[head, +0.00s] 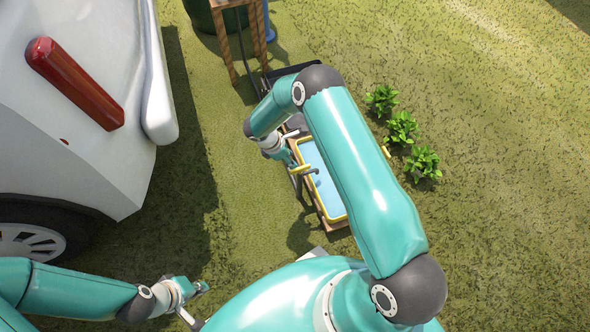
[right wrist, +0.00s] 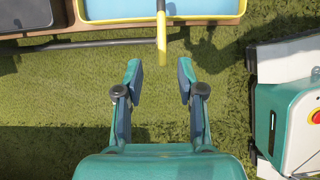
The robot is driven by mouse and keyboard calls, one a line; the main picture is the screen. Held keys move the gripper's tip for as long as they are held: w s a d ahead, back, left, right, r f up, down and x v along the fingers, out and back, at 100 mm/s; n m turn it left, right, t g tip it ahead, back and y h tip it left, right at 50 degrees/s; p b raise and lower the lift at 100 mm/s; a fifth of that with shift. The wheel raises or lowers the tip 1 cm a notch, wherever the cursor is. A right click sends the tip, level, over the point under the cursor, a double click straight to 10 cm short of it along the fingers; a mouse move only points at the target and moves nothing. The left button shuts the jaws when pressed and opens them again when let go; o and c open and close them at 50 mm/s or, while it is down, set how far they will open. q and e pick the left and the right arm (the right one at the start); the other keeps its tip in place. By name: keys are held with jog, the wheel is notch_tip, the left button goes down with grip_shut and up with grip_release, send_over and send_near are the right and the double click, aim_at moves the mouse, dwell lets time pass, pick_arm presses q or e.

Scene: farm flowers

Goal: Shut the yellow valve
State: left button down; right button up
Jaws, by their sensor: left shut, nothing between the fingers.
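The yellow valve (head: 301,169) is beside the wooden-framed basin. In the right wrist view its yellow lever (right wrist: 162,42) points down the picture, past the basin's rim, with its end just beyond and between the fingertips. My right gripper (right wrist: 159,72) is open and empty around the line of the lever, with a visible gap on both sides. In the head view my right gripper (head: 305,177) is at the basin's left side, partly overlapping the valve. My left gripper (head: 199,288) is shut and empty, low over the grass at the bottom.
The basin (head: 339,217) has a yellow rim and light blue inside; my right arm hides part of it. A white vehicle (head: 75,110) with a red light stands at the left. Small green plants (head: 403,127) grow right of the arm. A wooden stand (head: 259,30) is at the top.

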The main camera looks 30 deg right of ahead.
aim_at(300, 170)
jog(key=b+x, duration=0.1)
jog(key=x, duration=0.7)
jog(key=shift+d+f+b, duration=0.1)
jog(key=shift+f+b, duration=0.15)
jog(key=shift+b, duration=0.1)
